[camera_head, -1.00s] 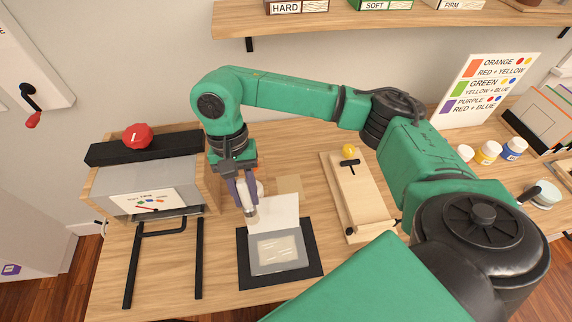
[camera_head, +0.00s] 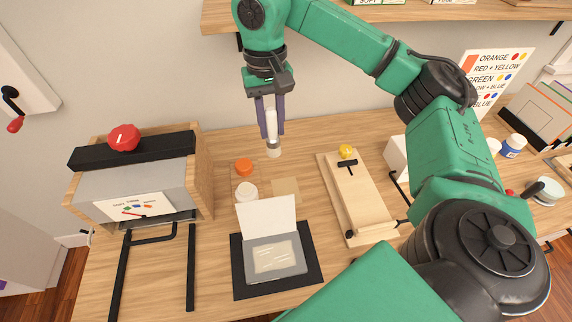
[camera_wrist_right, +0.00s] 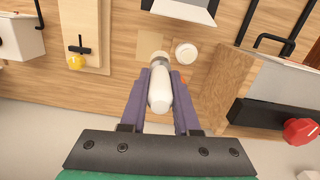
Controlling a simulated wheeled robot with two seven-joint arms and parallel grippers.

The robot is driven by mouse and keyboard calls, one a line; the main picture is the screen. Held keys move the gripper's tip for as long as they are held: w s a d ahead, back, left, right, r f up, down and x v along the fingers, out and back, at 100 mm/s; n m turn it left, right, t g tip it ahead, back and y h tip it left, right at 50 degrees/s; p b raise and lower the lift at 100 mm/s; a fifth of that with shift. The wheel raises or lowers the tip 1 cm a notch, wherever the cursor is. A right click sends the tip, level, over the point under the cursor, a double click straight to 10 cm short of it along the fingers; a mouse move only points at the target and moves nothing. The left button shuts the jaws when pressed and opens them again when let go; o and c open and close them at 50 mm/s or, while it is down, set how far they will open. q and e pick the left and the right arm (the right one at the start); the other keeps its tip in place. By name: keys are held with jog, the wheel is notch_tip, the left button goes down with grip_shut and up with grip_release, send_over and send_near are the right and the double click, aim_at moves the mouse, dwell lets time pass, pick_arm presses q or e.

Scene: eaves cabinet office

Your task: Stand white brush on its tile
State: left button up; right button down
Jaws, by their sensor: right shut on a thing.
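My right gripper (camera_head: 270,122) is shut on the white brush (camera_head: 272,130) and holds it upright, tip down, above the table behind the tiles. In the right wrist view the brush (camera_wrist_right: 160,90) lies between the purple fingers, with its grey band and tip pointing away from the camera. A pale tan square tile (camera_head: 287,187) lies flat and bare on the table. A white round pot (camera_head: 247,192) and an orange one (camera_head: 243,167) stand to its left, on darker squares that are partly hidden. My left gripper is not in view.
An open hinged case (camera_head: 276,257) lies on a black mat in front of the tiles. A grey press with a red knob (camera_head: 124,137) stands left, a wooden board with a yellow knob (camera_head: 346,151) right. A shelf (camera_head: 330,22) runs along the wall above.

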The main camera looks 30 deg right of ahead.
jog(key=shift+m, duration=0.5)
jog(key=d+f+b, duration=0.1)
jog(key=f, duration=0.6)
jog(key=d+f+b, duration=0.1)
jog(key=f+b, duration=0.1)
jog(key=f, duration=0.5)
jog(key=w+d+f+b, duration=0.1)
jog(key=d+f+b, duration=0.1)
jog(key=f, duration=0.5)
jog(key=shift+d+f, duration=0.1)
jog(key=shift+f+t, duration=0.3)
jog(key=shift+f, duration=0.05)
jog(key=c, duration=0.6)
grip_release()
jog(key=shift+c, duration=0.2)
jog(key=shift+r, duration=0.15)
